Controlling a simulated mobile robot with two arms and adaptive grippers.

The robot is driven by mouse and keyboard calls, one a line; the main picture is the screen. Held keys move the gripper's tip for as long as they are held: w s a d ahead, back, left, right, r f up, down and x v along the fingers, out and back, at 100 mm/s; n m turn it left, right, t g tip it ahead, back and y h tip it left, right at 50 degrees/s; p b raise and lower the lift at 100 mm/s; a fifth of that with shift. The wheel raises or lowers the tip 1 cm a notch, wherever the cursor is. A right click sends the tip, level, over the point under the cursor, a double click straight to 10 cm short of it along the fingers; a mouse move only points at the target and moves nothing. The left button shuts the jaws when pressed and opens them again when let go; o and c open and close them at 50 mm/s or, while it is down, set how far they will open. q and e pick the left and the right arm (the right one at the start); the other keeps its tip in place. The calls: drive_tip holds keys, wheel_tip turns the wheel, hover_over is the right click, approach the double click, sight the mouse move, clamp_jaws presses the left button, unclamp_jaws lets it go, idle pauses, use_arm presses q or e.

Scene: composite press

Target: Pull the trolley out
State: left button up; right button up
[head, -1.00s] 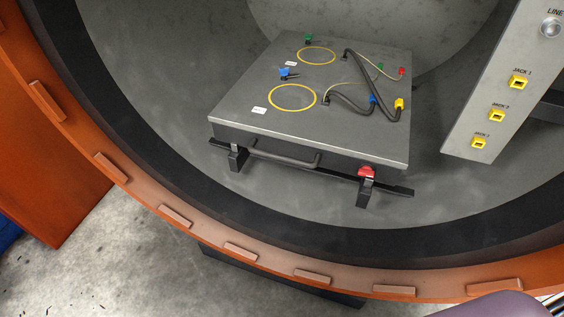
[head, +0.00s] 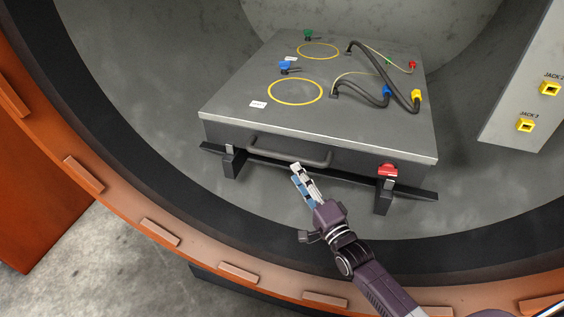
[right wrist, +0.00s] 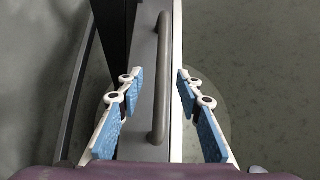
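The trolley (head: 225,110) is a grey, flat-topped box inside the round chamber, on a dark rail frame with short legs. Its front bears a grey bar handle (head: 272,153), which also shows in the right wrist view (right wrist: 159,85). A red catch (head: 387,170) sits at the front right, below the top edge. My right gripper (head: 297,173) is just in front of the handle, right of its middle. Its blue-padded fingers (right wrist: 160,73) are open, with the handle between them in the right wrist view; I see no contact. My left gripper is out of view.
The chamber's orange rim (head: 240,272) with raised blocks curves across the front, below my right arm. Cables with coloured plugs (head: 417,96) lie on the trolley top. A grey panel with yellow jack sockets (head: 526,125) stands at the right.

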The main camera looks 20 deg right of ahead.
sight(286, 157)
drive_tip(key=shift+r+b+x, duration=0.1)
drive_tip(key=shift+b+x, duration=0.25)
drive_tip(key=shift+x, duration=1.6)
drive_tip(key=shift+r+b+x, duration=0.15)
drive_tip(key=shift+b+x, duration=0.2)
drive_tip(key=shift+x, duration=1.65)
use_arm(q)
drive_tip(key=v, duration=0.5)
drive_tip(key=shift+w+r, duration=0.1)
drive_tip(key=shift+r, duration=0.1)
use_arm(e)
drive_tip(key=shift+c, duration=0.3)
clamp_jaws()
